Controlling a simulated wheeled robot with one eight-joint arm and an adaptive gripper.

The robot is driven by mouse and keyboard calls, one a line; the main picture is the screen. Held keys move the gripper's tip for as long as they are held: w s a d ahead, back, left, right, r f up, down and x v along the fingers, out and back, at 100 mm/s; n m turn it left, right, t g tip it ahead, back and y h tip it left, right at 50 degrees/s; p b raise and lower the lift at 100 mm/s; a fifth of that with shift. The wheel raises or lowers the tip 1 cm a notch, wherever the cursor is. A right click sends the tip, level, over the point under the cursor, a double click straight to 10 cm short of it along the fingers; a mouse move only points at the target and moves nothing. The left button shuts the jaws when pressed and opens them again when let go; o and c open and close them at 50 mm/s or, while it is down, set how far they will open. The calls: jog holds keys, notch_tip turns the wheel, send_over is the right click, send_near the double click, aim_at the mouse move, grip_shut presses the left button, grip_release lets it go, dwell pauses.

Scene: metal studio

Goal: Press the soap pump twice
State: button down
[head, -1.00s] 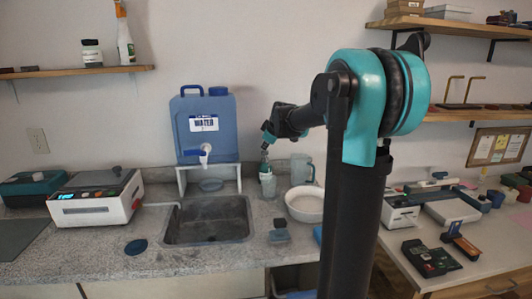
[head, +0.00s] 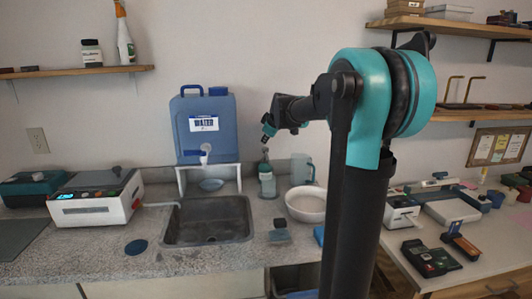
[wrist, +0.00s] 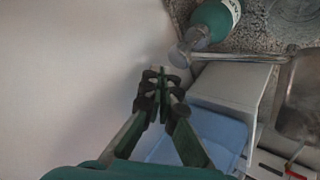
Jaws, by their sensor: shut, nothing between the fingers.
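The soap pump bottle (head: 266,185) stands upright on the counter, right of the sink, with its dark pump head on top. My gripper (head: 266,135) is shut and empty, pointing down above the pump head with a small gap in the head view. In the wrist view my gripper (wrist: 162,80) has its fingertips together, lower left of the bottle.
The blue water jug (head: 206,145) on its white stand (head: 180,180) is left of the bottle. The sink (head: 208,220) lies in front. A white bowl (head: 306,204) and a clear jug (head: 302,167) stand close to the bottle's right. The wall is close behind.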

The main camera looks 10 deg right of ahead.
jog(key=shift+r, duration=2.05)
